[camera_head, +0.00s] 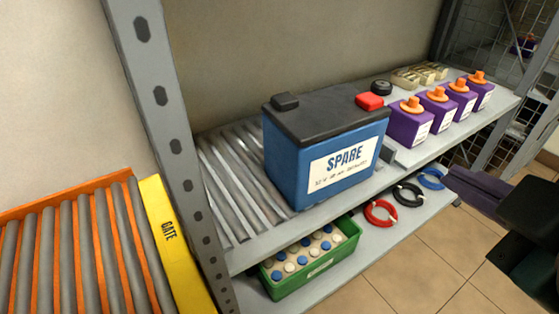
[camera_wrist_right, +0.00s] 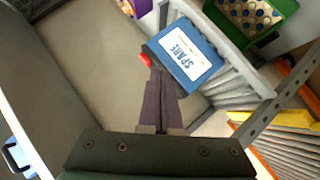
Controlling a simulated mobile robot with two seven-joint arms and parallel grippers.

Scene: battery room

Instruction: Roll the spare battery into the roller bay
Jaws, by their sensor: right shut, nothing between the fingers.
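The spare battery (camera_head: 323,150), a blue box with a black lid, a red cap and a white SPARE label, stands upright on a grey shelf, at the right end of its metal rollers (camera_head: 232,180). It also shows in the right wrist view (camera_wrist_right: 188,48). My left gripper is not in view.
A grey perforated post (camera_head: 172,130) stands between the roller bed and shelf. Several purple bottles (camera_head: 410,125) with orange caps stand right of the battery. A green crate (camera_head: 310,258) and red (camera_head: 380,213), black (camera_head: 408,194) and blue (camera_head: 431,178) rings lie on the lower shelf.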

